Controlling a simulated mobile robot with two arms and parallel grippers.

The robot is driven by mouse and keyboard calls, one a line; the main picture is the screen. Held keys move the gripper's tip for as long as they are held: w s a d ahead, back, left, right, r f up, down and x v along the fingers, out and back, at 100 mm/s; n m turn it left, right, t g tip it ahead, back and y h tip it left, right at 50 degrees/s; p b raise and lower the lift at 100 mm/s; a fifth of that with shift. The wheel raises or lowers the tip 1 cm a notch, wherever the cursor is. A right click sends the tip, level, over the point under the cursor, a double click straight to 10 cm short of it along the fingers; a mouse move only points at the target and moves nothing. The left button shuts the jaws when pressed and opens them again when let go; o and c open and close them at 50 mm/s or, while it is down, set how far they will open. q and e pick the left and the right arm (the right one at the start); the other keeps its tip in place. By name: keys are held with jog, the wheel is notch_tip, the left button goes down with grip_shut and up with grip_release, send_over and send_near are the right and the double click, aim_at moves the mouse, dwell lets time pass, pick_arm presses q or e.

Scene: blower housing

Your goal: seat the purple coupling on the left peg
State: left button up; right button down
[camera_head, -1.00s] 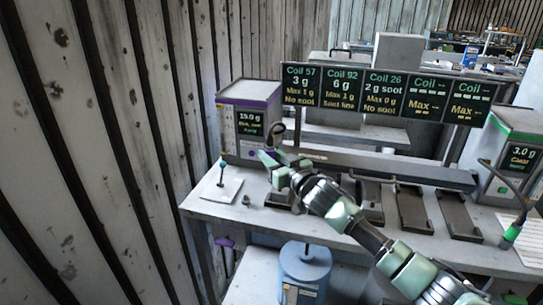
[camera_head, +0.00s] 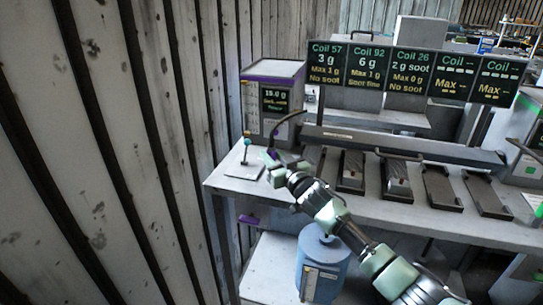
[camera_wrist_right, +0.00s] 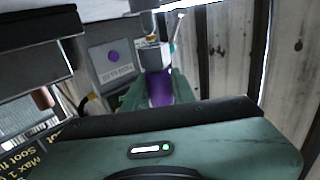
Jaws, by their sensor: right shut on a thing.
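My right gripper (camera_head: 270,157) is shut on the purple coupling (camera_wrist_right: 160,88), which stands between the green fingers in the wrist view. In the head view only a small purple bit of the coupling (camera_head: 274,154) shows; the gripper hides the rest. A dark hose (camera_head: 287,121) arcs from the right side of the purple-trimmed cabinet down to the gripper. A purple peg-like piece (camera_head: 249,219) juts out below the bench's left front edge, apart from and lower than the gripper. I cannot tell whether it is the left peg. My left gripper is not in view.
The purple-trimmed cabinet (camera_head: 272,103) stands behind the gripper. A teal-topped stick (camera_head: 247,144) rises from a white plate (camera_head: 242,172) to its left. Dark trays (camera_head: 438,189) line the bench. A blue canister (camera_head: 322,266) stands below. A plank wall (camera_head: 110,150) is at left.

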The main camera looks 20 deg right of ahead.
dwell(0.3)
jog(key=shift+f+b, duration=1)
jog(key=shift+f, duration=0.5)
jog(key=c, duration=1.1)
grip_release()
jog(key=shift+s+f, duration=0.1)
jog(key=s, duration=0.2)
jog(key=s+d, duration=0.1)
jog(key=s, duration=0.4)
jog(key=shift+s+d, duration=0.25)
jog(key=shift+s, duration=0.05)
